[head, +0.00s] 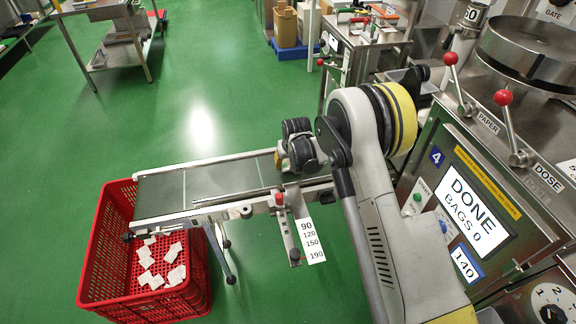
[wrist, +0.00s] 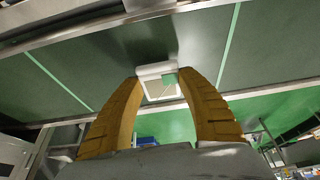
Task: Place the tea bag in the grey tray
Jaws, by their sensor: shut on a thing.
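A white tea bag (wrist: 155,71) with a small green patch sits between the two yellow-brown fingers of my gripper (wrist: 160,84) in the wrist view. The fingers are closed on it from both sides, and the belt surface shows behind it. In the head view my wrist is over the right part of the conveyor, and it hides the fingertips and the held bag. I cannot pick out the grey tray with certainty. A grey container-like shape (head: 118,52) shows on the lower shelf of a steel table at the upper left, too small to identify.
The conveyor (head: 160,190) has a dark belt and metal side rails. A red crate (head: 92,255) with several white tea bags stands at its left end. Green floor is free at the left.

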